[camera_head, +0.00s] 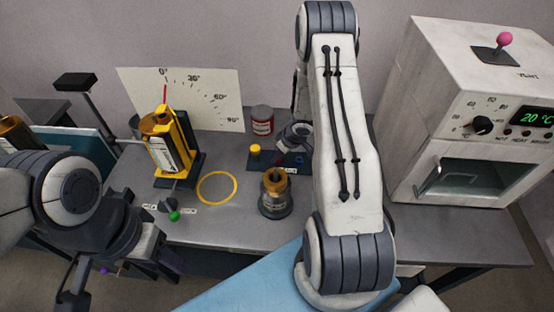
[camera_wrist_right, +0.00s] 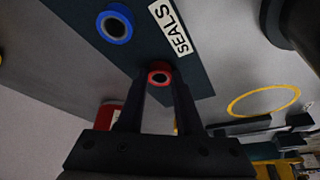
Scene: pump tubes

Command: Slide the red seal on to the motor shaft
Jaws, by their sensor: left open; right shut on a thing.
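The red seal (camera_wrist_right: 159,73), a small ring with a dark hole, sits between the fingertips of my right gripper (camera_wrist_right: 160,80) in the right wrist view. The gripper is shut on it, over the dark seals board (camera_wrist_right: 130,60); I cannot tell whether the seal touches the board. In the head view the right gripper is mostly hidden by my right arm. A dark, round body with a copper top and central opening (camera_head: 275,190) stands upright on the bench. I cannot make out which part is the motor shaft. My left gripper (camera_head: 140,252) is open at lower left, apart from these things.
A blue seal (camera_wrist_right: 115,25) lies on the board. A yellow ring (camera_head: 217,203) marks the bench top. A yellow cradle (camera_head: 185,135) holds a copper-topped cylinder before an angle scale (camera_head: 215,95). A red can (camera_head: 262,120) stands behind, and an oven (camera_head: 475,165) at right.

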